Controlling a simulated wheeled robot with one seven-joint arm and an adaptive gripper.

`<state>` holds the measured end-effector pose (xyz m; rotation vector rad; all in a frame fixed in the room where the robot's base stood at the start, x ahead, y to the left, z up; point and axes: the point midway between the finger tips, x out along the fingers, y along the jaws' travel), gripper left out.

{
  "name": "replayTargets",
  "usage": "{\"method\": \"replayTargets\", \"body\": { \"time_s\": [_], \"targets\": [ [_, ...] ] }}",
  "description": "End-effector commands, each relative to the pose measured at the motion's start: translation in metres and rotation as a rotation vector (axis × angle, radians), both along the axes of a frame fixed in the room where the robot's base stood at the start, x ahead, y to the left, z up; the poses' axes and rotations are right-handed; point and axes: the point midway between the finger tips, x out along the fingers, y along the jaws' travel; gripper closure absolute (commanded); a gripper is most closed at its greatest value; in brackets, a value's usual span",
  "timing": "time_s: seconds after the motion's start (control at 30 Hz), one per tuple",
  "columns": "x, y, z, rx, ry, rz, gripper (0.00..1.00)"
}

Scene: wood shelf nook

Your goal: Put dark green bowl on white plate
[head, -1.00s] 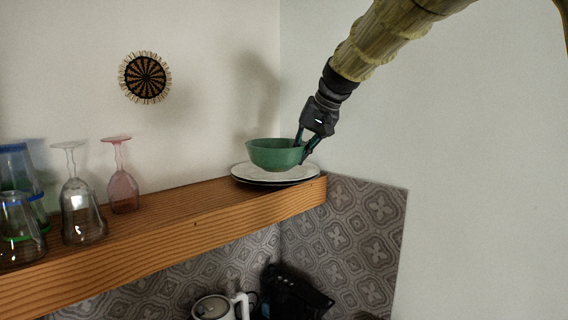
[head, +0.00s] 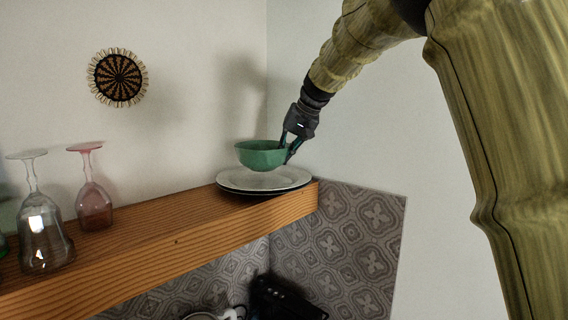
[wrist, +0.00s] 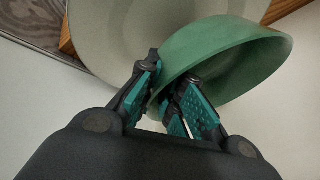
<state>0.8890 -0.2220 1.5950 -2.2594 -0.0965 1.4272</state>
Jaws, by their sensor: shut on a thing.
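The dark green bowl (head: 259,155) is held near-upright over the white plate (head: 243,182) at the right end of the shelf. In the head view the bowl's base looks slightly above the plate, with a thin gap. My gripper (head: 289,149) is shut on the bowl's right rim, one finger inside and one outside. In the wrist view the fingers (wrist: 172,95) pinch the wall of the bowl (wrist: 232,60), and the plate (wrist: 115,35) shows behind it. The plate seems to rest on a second, darker-edged plate.
The wooden shelf (head: 150,235) runs along the wall to the corner. Upside-down glasses stand at its left: a clear one (head: 42,235) and a pink one (head: 93,205). A woven round ornament (head: 118,78) hangs on the wall. Dark items sit below the shelf.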

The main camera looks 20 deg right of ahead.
Motion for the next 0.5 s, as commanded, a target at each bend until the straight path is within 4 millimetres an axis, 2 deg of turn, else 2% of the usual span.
{"method": "replayTargets", "body": {
  "time_s": [0.03, 0.17, 0.5],
  "targets": [
    [-0.001, -0.001, -0.012, 0.0, 0.007, -0.001, 1.0],
    [0.0, 0.005, -0.029, -0.001, 0.006, 0.005, 1.0],
    [0.001, 0.007, -0.034, 0.001, 0.004, 0.008, 1.0]
  ]
}}
